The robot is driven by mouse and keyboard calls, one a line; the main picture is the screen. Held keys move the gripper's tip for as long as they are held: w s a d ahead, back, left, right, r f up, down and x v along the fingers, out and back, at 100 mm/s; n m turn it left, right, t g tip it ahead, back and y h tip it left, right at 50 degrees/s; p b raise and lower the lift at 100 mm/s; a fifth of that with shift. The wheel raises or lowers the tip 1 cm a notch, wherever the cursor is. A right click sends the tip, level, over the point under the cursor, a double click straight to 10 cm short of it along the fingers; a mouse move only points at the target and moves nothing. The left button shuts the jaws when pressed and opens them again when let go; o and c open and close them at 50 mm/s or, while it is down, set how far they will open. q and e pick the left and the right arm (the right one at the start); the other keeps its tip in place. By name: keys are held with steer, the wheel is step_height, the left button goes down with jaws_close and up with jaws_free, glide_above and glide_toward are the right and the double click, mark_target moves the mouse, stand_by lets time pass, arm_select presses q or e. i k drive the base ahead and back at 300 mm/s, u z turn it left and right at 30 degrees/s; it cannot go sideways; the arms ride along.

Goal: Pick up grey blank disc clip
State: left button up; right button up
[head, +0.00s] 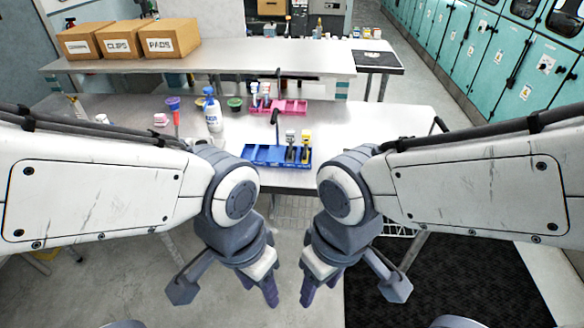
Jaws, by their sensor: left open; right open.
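A blue tray (262,157) sits near the front edge of the table. Two upright clips stand in its right part, one with a pale top (290,137) and one with a yellow top (305,136). A pink tray (292,107) behind it holds small upright pieces (266,90) at its left end. These are too small for me to tell which is the grey blank disc clip. My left gripper (259,284) and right gripper (320,282) are open and empty. They hang low in front of the table, apart from both trays.
The table's right side (375,118) is clear. Boxes (170,38) sit on the bench behind. Teal lockers (490,60) line the right.

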mark_target(290, 136)
steer(key=z, duration=0.7)
steer(key=i, duration=1.05)
steer(key=u, duration=0.55)
steer(key=i, duration=0.5)
steer(key=u, duration=0.55)
